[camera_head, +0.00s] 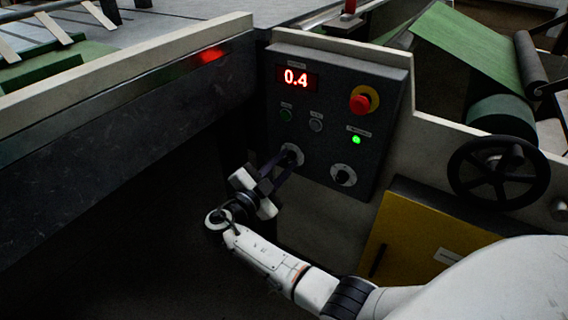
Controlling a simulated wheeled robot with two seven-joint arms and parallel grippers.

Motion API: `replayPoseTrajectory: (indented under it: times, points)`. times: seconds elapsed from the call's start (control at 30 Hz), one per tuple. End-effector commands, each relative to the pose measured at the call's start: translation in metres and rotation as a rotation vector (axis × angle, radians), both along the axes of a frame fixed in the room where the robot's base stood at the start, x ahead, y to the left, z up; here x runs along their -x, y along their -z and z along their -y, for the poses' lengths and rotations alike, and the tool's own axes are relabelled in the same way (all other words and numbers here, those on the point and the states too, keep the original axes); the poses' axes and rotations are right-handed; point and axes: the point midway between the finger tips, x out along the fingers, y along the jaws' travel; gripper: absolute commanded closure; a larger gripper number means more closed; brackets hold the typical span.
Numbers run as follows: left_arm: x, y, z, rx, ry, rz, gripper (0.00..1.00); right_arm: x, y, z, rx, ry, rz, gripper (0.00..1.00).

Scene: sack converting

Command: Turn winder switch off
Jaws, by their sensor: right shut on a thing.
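The dark control panel (330,115) has two rotary switches low on its face. My right gripper (286,160) is shut on the left rotary switch (292,154), and its fingers hide part of the knob. The other rotary switch (343,176) sits lower to the right with nothing touching it. The panel labels are too small to read, so I cannot tell which one is named as the winder switch. A green lamp (356,140) is lit, and the red display (296,78) reads 0.4. My left gripper is not in view.
A red emergency button (363,99) on a yellow ring sticks out at the panel's upper right. A black handwheel (498,172) and a yellow cabinet door (420,245) are to the right. A pale-topped machine wall (120,75) runs along the left. Green sheet (475,50) runs behind.

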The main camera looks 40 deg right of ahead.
Motion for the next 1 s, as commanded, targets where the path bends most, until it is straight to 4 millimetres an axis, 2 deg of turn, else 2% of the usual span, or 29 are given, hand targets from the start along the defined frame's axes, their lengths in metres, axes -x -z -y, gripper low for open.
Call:
replayPoseTrajectory:
  times: [0.33, 0.5, 1.0]
  points:
    - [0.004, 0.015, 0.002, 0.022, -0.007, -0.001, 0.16, 0.001, 0.004, 0.000, 0.081, 0.002, -0.194, 1.00]
    - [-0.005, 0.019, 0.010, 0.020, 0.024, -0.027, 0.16, 0.001, 0.003, 0.000, 0.137, 0.002, -0.329, 1.00]
    - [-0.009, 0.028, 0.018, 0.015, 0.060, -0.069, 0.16, 0.001, 0.001, 0.000, 0.264, 0.002, -0.636, 1.00]
